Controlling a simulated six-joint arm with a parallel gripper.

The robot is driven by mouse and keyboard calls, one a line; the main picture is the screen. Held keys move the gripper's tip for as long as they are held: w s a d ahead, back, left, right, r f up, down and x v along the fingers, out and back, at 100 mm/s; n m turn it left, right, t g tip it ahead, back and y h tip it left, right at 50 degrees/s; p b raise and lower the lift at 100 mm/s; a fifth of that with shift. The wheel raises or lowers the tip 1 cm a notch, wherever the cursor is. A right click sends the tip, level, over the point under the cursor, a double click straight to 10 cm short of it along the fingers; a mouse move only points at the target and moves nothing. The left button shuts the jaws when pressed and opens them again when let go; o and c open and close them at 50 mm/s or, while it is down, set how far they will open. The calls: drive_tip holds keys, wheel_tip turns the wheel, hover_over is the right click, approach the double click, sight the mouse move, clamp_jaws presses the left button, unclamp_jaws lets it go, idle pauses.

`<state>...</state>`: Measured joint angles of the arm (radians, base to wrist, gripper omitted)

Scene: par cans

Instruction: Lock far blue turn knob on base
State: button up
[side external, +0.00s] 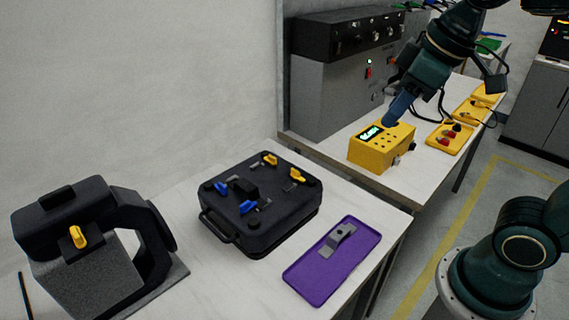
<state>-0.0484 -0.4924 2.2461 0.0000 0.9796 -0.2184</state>
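The black base (285,222) is a square case on the near table, with a handle on its front left side. Two blue turn knobs sit on its top: one at the left corner (221,187) and one nearer the front (247,207). Two yellow knobs, one at the back (270,160) and one at the right (297,175), are on the same top. The knobs are too small to tell locked from unlocked. My gripper (390,118) is well away from the base, at the upper right above a yellow box. Its blue end points down; its fingers cannot be told apart.
A yellow box (370,155) with a lit display stands on the far table, under my gripper. A purple plate (320,275) lies right of the base. A black-and-grey device (85,280) with a yellow knob stands at left.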

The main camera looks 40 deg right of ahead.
drive_tip(key=w+a+r+n+g, duration=0.1)
drive_tip(key=w+a+r+n, duration=0.15)
drive_tip(key=w, duration=0.55)
drive_tip(key=n+g, duration=0.4)
drive_tip(key=n, duration=0.9)
hover_over(222, 185)
wheel_tip(222, 185, down, 14)
drive_tip(key=shift+f+m, duration=0.1)
drive_tip(key=shift+m, duration=0.15)
wheel_tip(222, 185, down, 14)
drive_tip(key=shift+r, duration=0.2)
